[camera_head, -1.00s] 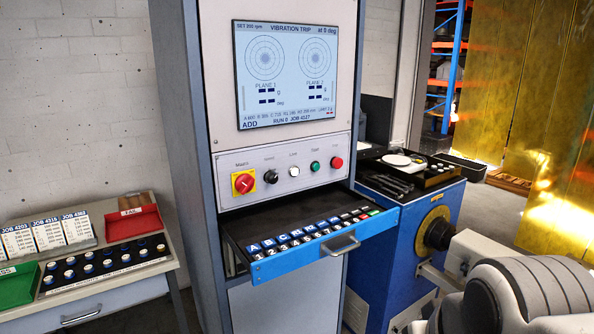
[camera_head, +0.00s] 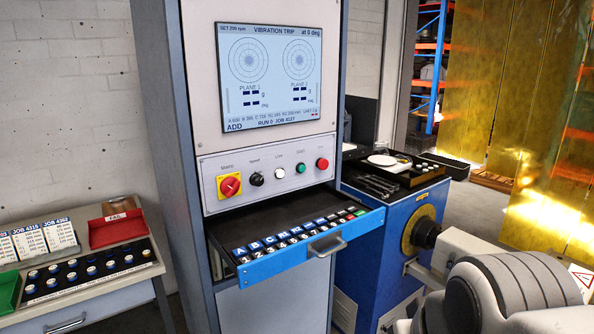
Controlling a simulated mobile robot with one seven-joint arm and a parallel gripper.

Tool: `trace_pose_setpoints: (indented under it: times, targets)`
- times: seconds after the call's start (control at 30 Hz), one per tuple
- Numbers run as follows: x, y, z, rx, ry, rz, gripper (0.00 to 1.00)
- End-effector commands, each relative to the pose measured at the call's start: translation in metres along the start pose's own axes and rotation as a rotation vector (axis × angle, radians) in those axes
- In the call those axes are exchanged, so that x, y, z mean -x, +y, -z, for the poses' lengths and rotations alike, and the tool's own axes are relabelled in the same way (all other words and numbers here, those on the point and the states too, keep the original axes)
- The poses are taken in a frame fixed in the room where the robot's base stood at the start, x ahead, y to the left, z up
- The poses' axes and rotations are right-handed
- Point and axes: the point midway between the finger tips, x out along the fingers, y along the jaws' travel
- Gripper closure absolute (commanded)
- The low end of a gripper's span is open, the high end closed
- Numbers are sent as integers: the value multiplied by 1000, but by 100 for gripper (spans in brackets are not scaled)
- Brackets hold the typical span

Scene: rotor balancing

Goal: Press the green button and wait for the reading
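The green button (camera_head: 300,169) sits on the cabinet's control panel, between the white button (camera_head: 278,173) and the red button (camera_head: 322,163). The screen (camera_head: 270,76) above reads "VIBRATION TRIP", "at 0 deg", "RUN 0 JOB 4127" and "ADD". Its two plots, PLANE 1 and PLANE 2, show no clear marks, and the value fields show dashes. My arm shows at the lower right, well apart from the panel. My gripper is not visible in this view.
An open drawer with a keyboard (camera_head: 290,258) juts out below the panel. A blue machine (camera_head: 372,235) with a tool tray stands right of the cabinet. A side table with a red FAIL bin (camera_head: 117,228) and several round weights is at left.

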Motion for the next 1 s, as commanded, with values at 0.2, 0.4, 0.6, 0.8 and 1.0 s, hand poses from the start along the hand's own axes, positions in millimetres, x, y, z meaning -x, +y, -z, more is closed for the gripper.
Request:
trace_pose_setpoints:
  times: [0.2, 0.4, 0.6, 0.8, 1.0]
  targets:
    - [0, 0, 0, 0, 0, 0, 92]
    - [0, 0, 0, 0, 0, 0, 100]
    - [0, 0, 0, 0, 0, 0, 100]
    - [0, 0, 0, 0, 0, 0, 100]
    - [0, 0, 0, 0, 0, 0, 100]
